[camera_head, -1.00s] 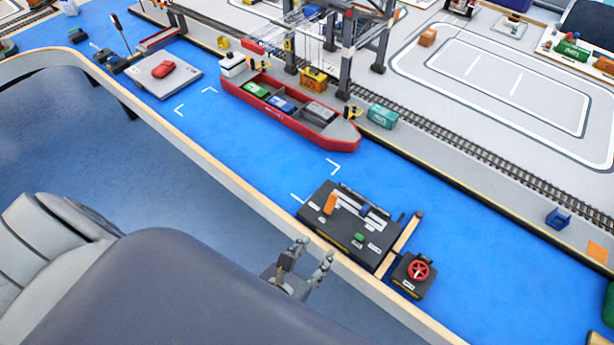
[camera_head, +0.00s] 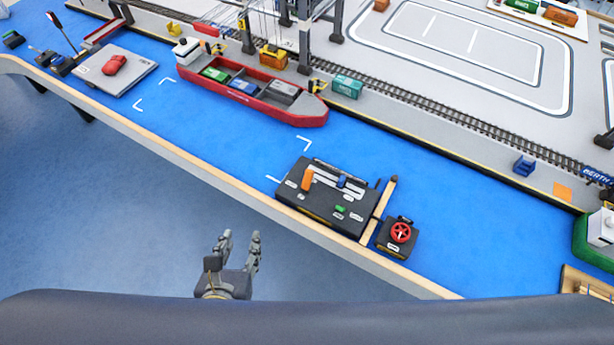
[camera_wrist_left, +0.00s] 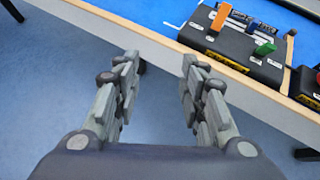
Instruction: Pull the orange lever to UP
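The orange lever (camera_head: 307,178) stands on the left part of a black control box (camera_head: 322,217) at the table's near edge. In the left wrist view the orange lever (camera_wrist_left: 220,18) is at the top, right of centre, on the black box (camera_wrist_left: 240,52). My left gripper (camera_head: 239,239) is open and empty, over the floor on the near side of the table edge, left of and apart from the box. In the left wrist view its two fingers (camera_wrist_left: 158,95) are spread with only floor and table edge between them. The right gripper is not in view.
The box also carries a blue lever (camera_head: 343,181) and a green switch (camera_head: 340,209). A red handwheel (camera_head: 401,232) on a small box sits to its right. The raised wooden table rim (camera_head: 210,187) lies between my gripper and the box. A red ship (camera_head: 255,95) is farther back.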

